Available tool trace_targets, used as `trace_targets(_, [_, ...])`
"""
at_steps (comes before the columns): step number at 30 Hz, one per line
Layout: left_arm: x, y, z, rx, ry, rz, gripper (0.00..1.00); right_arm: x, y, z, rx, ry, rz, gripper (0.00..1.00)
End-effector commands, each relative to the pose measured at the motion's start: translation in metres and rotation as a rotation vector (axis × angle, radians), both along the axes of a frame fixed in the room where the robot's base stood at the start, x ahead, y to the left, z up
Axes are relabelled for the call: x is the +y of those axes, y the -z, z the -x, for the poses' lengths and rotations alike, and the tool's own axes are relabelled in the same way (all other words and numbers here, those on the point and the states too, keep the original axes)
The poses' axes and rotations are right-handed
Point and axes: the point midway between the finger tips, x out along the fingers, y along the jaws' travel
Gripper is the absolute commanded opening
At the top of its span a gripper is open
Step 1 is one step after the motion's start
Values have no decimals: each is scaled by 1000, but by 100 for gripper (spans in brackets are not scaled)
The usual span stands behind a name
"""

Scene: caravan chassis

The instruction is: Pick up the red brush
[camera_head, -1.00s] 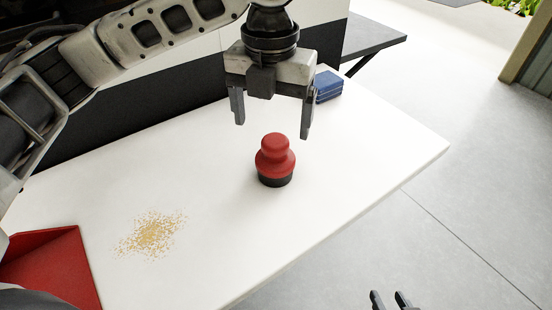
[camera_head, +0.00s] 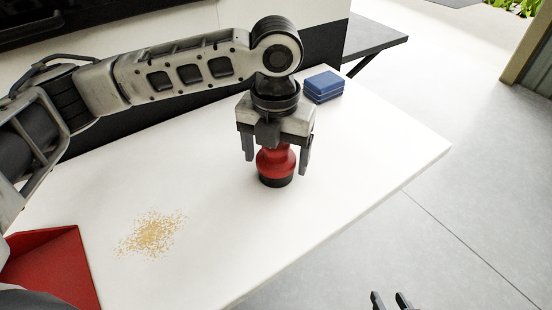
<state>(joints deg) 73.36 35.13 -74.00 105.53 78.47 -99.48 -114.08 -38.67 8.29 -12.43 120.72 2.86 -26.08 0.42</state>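The red brush (camera_head: 275,165) stands upright on the white table, with a round red handle and a dark base. My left gripper (camera_head: 277,166) points down over it, with its fingers on either side of the handle. The fingers are spread, and a gap shows between them and the red knob. The top of the brush is hidden behind the gripper body. My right gripper (camera_head: 391,301) shows only as two dark fingertips at the bottom edge, apart and with nothing between them.
A patch of yellow crumbs (camera_head: 150,234) lies on the white table (camera_head: 370,150) left of the brush. A red dustpan-like tray (camera_head: 55,262) is at the lower left. A blue box (camera_head: 323,87) stands behind the gripper. The table's right part is clear.

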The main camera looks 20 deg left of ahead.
Motion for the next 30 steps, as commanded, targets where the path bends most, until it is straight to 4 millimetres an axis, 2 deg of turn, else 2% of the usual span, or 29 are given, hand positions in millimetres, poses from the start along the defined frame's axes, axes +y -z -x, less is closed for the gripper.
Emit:
trace_targets(1, [0, 0, 0, 0, 0, 0, 63, 0, 0, 0, 0, 0, 0, 36])
trace_targets(4, [0, 0, 0, 0, 0, 0, 36, 0, 0, 0, -1, 0, 0, 36])
trace_targets(14, [0, -2, 0, -2, 0, 0, 35, 0, -1, 0, -1, 0, 0, 36])
trace_targets(19, [0, -14, -1, -4, 0, 0, 35, 0, -1, 0, -1, 0, 0, 36])
trace_targets(23, [0, -34, -1, -5, -1, 2, 35, 0, -1, 0, -1, 0, 0, 36])
trace_targets(30, [-7, -86, 43, -6, 5, 2, 35, 0, -6, 0, -1, -1, 4, 36])
